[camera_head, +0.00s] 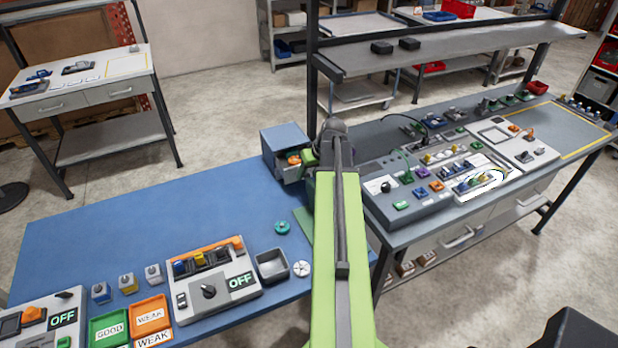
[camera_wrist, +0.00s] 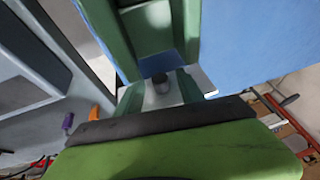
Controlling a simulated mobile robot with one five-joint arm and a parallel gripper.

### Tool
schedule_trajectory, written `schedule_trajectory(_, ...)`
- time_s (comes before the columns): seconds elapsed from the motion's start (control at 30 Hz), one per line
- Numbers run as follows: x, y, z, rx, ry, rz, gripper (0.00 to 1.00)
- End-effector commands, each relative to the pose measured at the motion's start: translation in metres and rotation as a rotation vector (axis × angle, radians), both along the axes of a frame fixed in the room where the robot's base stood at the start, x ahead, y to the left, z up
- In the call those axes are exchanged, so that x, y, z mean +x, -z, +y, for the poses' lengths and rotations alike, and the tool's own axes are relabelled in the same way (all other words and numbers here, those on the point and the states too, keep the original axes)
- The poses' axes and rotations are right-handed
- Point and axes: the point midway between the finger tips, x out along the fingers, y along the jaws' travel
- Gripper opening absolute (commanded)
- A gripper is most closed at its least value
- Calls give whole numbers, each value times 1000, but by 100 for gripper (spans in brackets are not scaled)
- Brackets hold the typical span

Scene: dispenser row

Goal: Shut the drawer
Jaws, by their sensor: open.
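A grey-blue box (camera_head: 284,137) stands at the far right corner of the blue table. Its small drawer (camera_head: 291,172) appears pulled out toward the camera, with orange and other small items inside. My green arm partly covers it on the right. My gripper (camera_wrist: 148,25) is open in the wrist view, its two dark green fingers apart. A short grey cylindrical knob (camera_wrist: 162,84) on a pale panel (camera_wrist: 205,78) shows near the finger bases; whether it belongs to the drawer is unclear. Contact with the drawer cannot be told.
Blue table (camera_head: 215,205) is clear in front of the box, apart from a teal ring (camera_head: 282,227) and a dark tray (camera_head: 272,266). A device panel (camera_head: 216,285) stands nearer. The grey workbench (camera_head: 425,225), crowded with controls, lies right of my arm.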

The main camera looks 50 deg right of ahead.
Motion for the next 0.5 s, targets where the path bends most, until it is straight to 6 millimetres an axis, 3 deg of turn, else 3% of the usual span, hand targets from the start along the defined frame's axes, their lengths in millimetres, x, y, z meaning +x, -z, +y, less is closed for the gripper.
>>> schedule_trajectory(0.07, 0, -1, 0, 0, 0, 0, 44)
schedule_trajectory(0.4, -1, -1, 0, 0, 1, 0, 0)
schedule_trajectory(0.5, -1, -1, 0, 0, 1, 0, 0)
